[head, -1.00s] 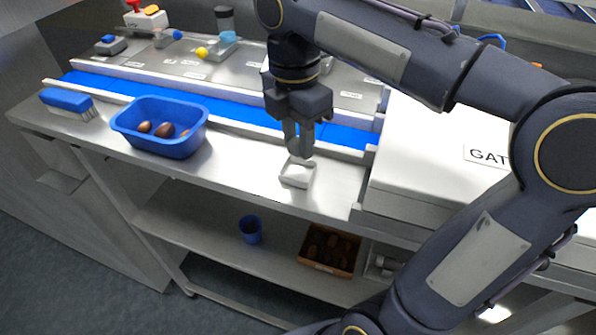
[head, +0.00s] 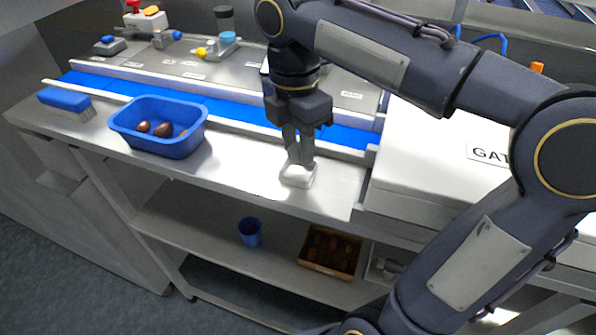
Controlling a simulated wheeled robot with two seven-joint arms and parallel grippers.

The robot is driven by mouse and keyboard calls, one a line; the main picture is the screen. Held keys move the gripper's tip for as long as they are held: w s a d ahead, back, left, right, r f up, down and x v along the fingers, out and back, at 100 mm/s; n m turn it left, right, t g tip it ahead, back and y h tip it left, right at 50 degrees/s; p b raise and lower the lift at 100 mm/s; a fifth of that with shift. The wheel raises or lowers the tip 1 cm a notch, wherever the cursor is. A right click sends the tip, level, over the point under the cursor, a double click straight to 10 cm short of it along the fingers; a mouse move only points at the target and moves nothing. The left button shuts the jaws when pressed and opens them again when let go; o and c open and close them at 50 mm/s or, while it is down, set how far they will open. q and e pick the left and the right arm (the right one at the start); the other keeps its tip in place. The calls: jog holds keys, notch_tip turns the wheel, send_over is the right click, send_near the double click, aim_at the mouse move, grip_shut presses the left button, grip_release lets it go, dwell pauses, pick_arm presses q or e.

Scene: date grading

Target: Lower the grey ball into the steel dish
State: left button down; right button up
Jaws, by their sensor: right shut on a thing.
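The steel dish (head: 297,181) is a small, pale, shallow square dish on the steel bench in front of the blue belt. My right gripper (head: 299,163) points down, with its fingertips at the dish's back edge or just over its inside. It is shut on the grey ball, which is mostly hidden between the fingers and hard to tell from them. I cannot tell whether the ball touches the dish floor. My left gripper is not in view.
A blue tub (head: 160,147) with a few brown dates stands left of the dish, with a blue-backed brush (head: 66,100) beyond. A white box (head: 415,165) stands close on the right. A blue cup (head: 250,232) and a date box (head: 329,251) are on the lower shelf.

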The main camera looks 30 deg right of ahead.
jog(key=shift+s+a+f+b, duration=0.1)
jog(key=shift+a+f+b, duration=0.05)
jog(key=shift+f+b, duration=0.65)
dwell(0.4)
jog(key=shift+f, duration=0.15)
jog(key=o, duration=1.1)
